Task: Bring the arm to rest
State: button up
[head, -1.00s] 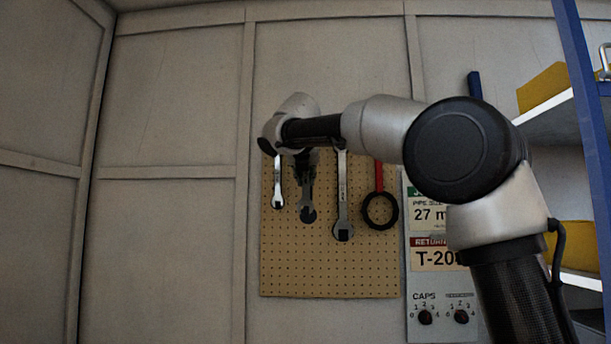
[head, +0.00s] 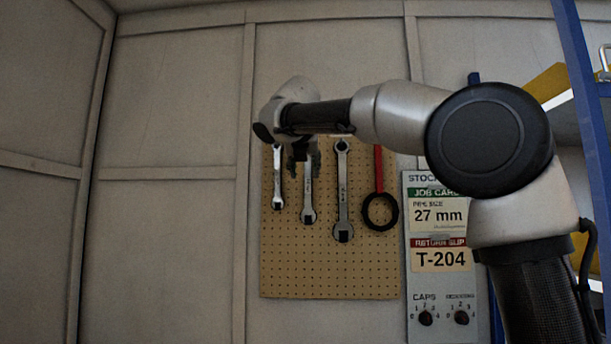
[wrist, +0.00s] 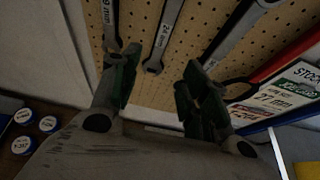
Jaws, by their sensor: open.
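My gripper (wrist: 160,85) shows in the wrist view with its two fingers spread apart and nothing between them. In the head view my gripper (head: 300,152) is partly hidden under my wrist, in front of the upper part of the pegboard (head: 320,270). Three silver wrenches hang on the board: a left wrench (head: 278,180), a middle wrench (head: 308,195) and a larger right wrench (head: 343,195). A red-handled tool with a black ring (head: 380,212) hangs to their right. In the wrist view the middle wrench, marked 24 mm (wrist: 163,38), lies beyond the open fingers.
A stock board (head: 440,255) right of the pegboard reads 27 mm and T-204, with two knobs below. A blue-framed shelf (head: 583,95) stands at the right edge. Blue-and-white round caps (wrist: 35,130) show low left in the wrist view. The left wall is bare.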

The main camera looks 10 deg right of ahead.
jog(key=v, duration=0.7)
notch_tip(320, 180, down, 14)
jog(key=s+a+m+g+y, duration=0.1)
jog(key=a+m+g+y, duration=0.15)
jog(key=m, duration=0.85)
jog(key=s+d+f+m+g, duration=0.1)
jog(key=s+d+f+m, duration=0.15)
jog(key=f, duration=0.35)
jog(key=s+d+f+m+g, duration=0.2)
jog(key=s+f+m, duration=0.1)
jog(key=f+m, duration=0.15)
jog(key=s+d+f+m+g, duration=0.1)
jog(key=s+d+f+m, duration=0.6)
jog(key=s+f, duration=0.3)
jog(key=s+d+f+m+g+y, duration=0.1)
jog(key=s+d+f+m, duration=0.6)
jog(key=s, duration=0.8)
jog(key=shift+s+d+f+g, duration=0.2)
jog(key=shift+d+f+g, duration=0.15)
jog(key=shift+d+f, duration=1.45)
